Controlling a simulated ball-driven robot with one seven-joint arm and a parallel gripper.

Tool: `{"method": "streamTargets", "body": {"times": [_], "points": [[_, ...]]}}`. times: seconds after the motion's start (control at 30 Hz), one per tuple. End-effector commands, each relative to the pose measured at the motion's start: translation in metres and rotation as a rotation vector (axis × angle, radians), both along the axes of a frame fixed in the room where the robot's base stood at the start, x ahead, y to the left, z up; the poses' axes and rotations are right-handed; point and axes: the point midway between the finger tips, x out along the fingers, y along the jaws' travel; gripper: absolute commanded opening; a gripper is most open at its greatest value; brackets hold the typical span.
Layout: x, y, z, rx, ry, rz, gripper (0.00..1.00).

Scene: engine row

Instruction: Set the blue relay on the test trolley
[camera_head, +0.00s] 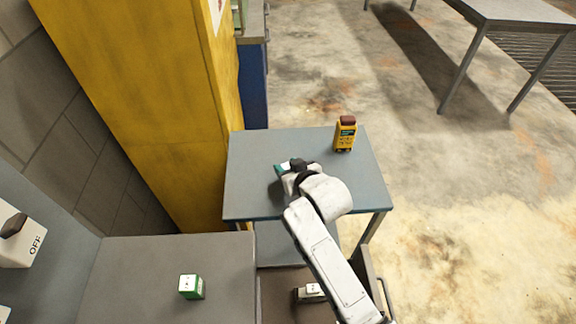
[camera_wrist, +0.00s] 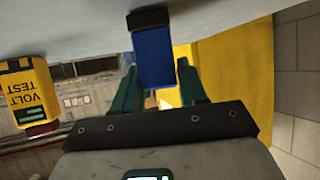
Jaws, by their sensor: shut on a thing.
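The blue relay (camera_wrist: 153,58) shows in the wrist view, between the two green fingers of my gripper (camera_wrist: 158,85). My gripper is shut on it. Its dark end points at the grey tabletop and looks very close to it; I cannot tell whether it touches. In the head view my gripper (camera_head: 283,169) is low over the left middle of a grey-topped table (camera_head: 250,190), which seems to be the test trolley. There the relay is hidden by my gripper and wrist.
A yellow volt tester (camera_head: 344,134) stands at the back right of the tabletop; it also shows in the wrist view (camera_wrist: 28,92). A yellow cabinet (camera_head: 150,110) stands close at left. A green relay (camera_head: 191,287) sits on the front grey bench (camera_head: 130,270). The tabletop's right front is clear.

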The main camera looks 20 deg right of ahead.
Motion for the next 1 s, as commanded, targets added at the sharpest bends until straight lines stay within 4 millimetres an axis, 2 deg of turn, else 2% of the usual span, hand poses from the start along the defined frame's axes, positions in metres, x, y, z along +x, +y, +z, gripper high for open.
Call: {"method": "streamTargets", "body": {"times": [0.27, 0.3, 0.53, 0.87, 1.0], "points": [[0.000, 0.000, -0.004, 0.000, 0.000, 0.000, 0.11], [0.000, 0.000, -0.003, 0.000, 0.000, 0.000, 0.45], [0.000, 0.000, -0.003, 0.000, 0.000, 0.000, 0.67], [0.000, 0.000, 0.003, 0.000, -0.001, 0.000, 0.68], [-0.013, -0.001, 0.006, 0.000, 0.000, 0.000, 0.68]]}}
